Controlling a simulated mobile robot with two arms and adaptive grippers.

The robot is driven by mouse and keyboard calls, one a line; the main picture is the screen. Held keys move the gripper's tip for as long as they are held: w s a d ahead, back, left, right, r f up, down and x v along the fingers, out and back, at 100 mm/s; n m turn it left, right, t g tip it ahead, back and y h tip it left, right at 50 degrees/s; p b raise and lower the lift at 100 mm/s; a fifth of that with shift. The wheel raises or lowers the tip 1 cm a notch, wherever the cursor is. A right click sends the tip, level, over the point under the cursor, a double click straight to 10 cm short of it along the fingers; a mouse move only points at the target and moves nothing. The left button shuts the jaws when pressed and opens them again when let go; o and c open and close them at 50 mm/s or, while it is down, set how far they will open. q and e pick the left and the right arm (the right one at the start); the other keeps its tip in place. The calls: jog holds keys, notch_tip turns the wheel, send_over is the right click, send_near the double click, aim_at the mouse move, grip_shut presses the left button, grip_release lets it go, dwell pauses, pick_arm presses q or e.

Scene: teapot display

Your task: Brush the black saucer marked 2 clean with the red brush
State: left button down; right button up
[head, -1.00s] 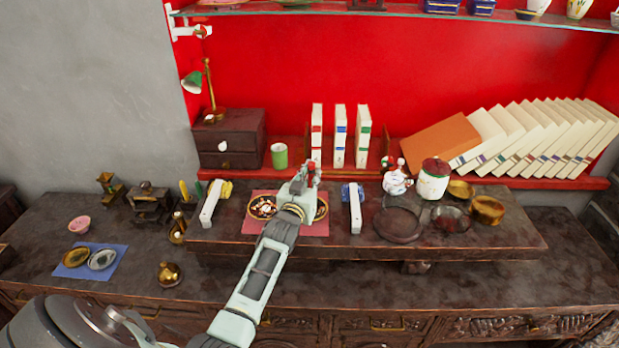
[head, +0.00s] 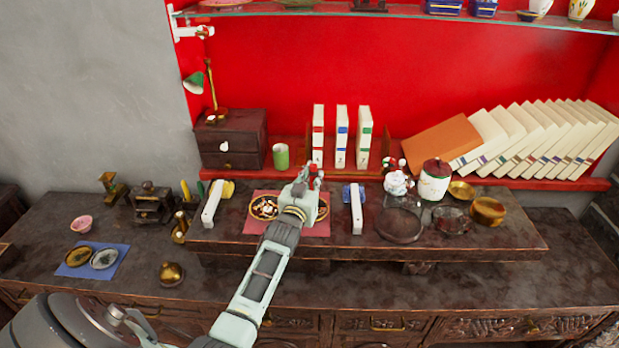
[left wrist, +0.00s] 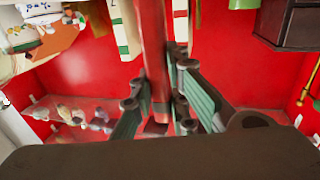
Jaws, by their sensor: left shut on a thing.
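My left gripper (head: 313,182) is shut on the red brush (head: 315,170), above the right part of the red mat (head: 284,228). A second gold-rimmed saucer (head: 322,210) is mostly hidden behind my gripper. I cannot read a number on either saucer. My right gripper is not in view.
A yellow brush with a white handle (head: 212,205) and a blue brush (head: 355,208) flank the mat. Dark dishes (head: 399,226), a white pot (head: 434,181) and brass bowls (head: 487,210) stand to the right. A blue mat (head: 78,270) with two saucers lies at left.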

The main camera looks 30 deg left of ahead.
aim_at(313, 165)
pick_arm(q)
jog(key=shift+r, duration=0.1)
notch_tip(313, 165, up, 6)
jog(key=p, duration=0.5)
dwell(0.4)
notch_tip(313, 165, up, 3)
jog(key=p, duration=0.3)
dwell(0.3)
